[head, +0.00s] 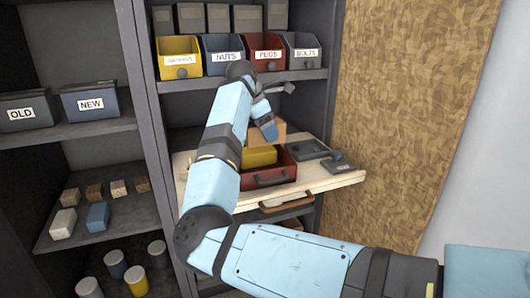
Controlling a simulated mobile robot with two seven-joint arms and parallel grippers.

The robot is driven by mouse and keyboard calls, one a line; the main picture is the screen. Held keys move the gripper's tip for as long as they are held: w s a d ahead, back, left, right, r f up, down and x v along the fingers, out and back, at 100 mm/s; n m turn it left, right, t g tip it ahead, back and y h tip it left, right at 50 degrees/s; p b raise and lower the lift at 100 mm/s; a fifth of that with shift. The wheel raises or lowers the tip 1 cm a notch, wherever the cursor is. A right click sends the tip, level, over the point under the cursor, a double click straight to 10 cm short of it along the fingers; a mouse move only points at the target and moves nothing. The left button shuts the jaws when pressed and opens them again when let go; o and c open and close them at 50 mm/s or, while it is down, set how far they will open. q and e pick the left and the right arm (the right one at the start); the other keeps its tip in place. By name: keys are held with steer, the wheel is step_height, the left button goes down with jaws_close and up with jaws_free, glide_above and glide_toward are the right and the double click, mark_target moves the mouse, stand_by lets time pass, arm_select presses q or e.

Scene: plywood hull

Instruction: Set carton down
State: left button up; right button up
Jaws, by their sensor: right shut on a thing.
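A tan carton (281,128) shows partly behind my right gripper (270,133), above the back of a pull-out wooden board. My right gripper is shut on the carton; its fingertips are small and the arm hides part of the carton. I cannot tell whether the carton's underside touches anything. My left gripper is not in view.
A red tray (272,176) with a yellow block (259,157) in it stands on the wooden board (334,182). Dark grey items (308,149) lie to its right. Labelled bins (268,53) fill the shelf above. Left shelves hold OLD and NEW bins, small blocks and cans.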

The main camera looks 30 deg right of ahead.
mark_target(265, 145)
steer(key=shift+f, duration=0.55)
step_height(265, 145, down, 4)
steer(key=shift+r+b, duration=0.2)
steer(key=shift+b, duration=0.6)
steer(key=shift+f, duration=0.2)
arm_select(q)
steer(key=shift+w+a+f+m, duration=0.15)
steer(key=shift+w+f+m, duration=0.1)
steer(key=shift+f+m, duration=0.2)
arm_select(e)
steer(key=shift+r, duration=0.1)
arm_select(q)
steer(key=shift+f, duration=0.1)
arm_select(e)
steer(key=shift+f, duration=0.55)
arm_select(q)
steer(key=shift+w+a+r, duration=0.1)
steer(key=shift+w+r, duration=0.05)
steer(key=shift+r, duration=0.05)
arm_select(e)
steer(key=o, duration=1.1)
